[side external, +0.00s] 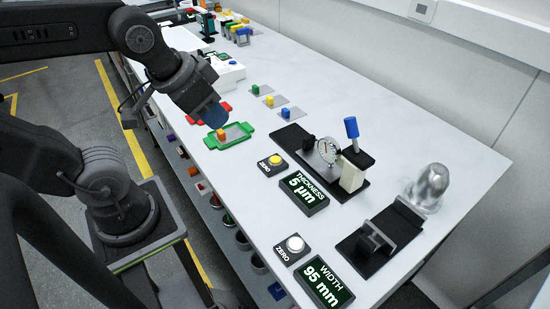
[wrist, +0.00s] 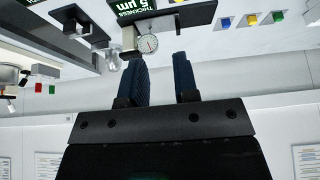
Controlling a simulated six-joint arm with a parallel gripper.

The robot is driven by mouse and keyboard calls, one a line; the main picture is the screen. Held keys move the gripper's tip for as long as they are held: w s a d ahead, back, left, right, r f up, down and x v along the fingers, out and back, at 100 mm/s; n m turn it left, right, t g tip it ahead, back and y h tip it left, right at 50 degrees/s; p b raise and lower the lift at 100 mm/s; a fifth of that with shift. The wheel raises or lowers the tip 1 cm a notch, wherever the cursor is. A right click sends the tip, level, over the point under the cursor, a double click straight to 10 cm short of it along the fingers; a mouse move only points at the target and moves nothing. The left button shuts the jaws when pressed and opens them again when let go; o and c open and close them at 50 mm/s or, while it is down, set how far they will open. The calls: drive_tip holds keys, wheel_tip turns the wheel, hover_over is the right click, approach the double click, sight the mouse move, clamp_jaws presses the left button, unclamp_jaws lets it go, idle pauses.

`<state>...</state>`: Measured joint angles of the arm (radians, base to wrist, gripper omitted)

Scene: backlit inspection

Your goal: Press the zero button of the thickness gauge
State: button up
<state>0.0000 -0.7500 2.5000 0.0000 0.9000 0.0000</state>
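The thickness gauge (side external: 325,152) is a black base with a round dial, a pale block and a blue-handled lever. Its zero button (side external: 275,160) is yellow, on a small black box marked ZERO, left of the gauge. The thickness display (side external: 303,193) reads 5 µm. My gripper (side external: 215,118) is up and left of the button, over or near a green tray, and not touching the button. In the wrist view my gripper (wrist: 160,60) has its two dark blue fingers apart with nothing between them. The gauge dial (wrist: 148,43) shows beyond the fingertips; the yellow button is not visible there.
A green tray (side external: 240,143) with an orange cube lies close to my gripper. A width gauge (side external: 375,240), its white zero button (side external: 294,244) and its 95 mm display (side external: 325,283) stand nearer the camera. Small coloured blocks lie on grey pads behind. White table is clear between.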

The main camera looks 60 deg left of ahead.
clamp_jaws()
idle(1.3)
